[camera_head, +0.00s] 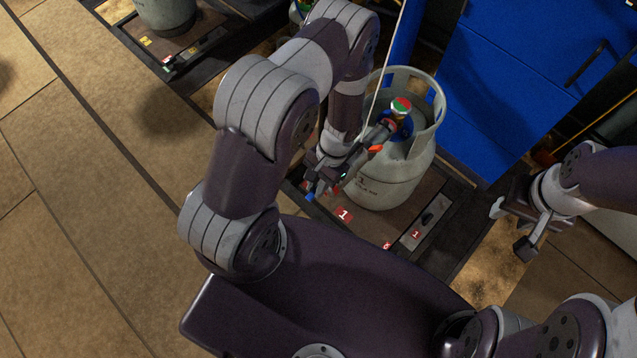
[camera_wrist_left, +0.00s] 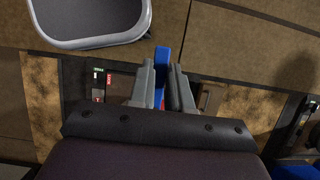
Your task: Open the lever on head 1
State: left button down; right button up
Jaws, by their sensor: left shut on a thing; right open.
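A grey gas cylinder (camera_head: 385,185) stands on the scale platform labelled 1 (camera_head: 360,228). A filling head (camera_head: 372,133) with an orange part sits by its valve, under a red and green cap (camera_head: 401,104). My left gripper (camera_head: 313,190) is beside the cylinder's left side. Its fingers are shut on a narrow blue lever (camera_wrist_left: 159,68), whose blue end also shows in the head view (camera_head: 309,197). My left wrist and fingers hide how the lever joins the head. My right gripper (camera_head: 511,228) is open and empty, right of the platform.
Blue cabinets (camera_head: 520,75) stand behind and right of the cylinder. A thin pale hose (camera_head: 388,60) runs up from the head. Another cylinder (camera_head: 166,15) stands on a scale at the upper left. Tiled floor (camera_head: 70,200) at the left is clear.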

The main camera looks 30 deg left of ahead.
dwell(0.4)
pick_arm(q)
jog(key=c, duration=1)
grip_release()
jog(key=shift+c, duration=0.2)
jog(key=p+v, duration=0.1)
jog(key=v, duration=1.1)
jog(key=shift+r+p, duration=0.4)
jog(key=shift+w, duration=0.1)
jog(key=s+r+n+t+p, duration=0.1)
jog(key=r+p, duration=0.5)
jog(key=r, duration=0.8)
jog(key=s+a+r+n+t+h+p, duration=0.1)
jog(key=r+p, duration=0.5)
jog(key=r, duration=0.9)
jog(key=s+n+t, duration=0.1)
jog(key=s+t, duration=0.1)
jog(key=t, duration=0.1)
jog(key=shift+s+t, duration=0.35)
jog(key=shift+t, duration=0.05)
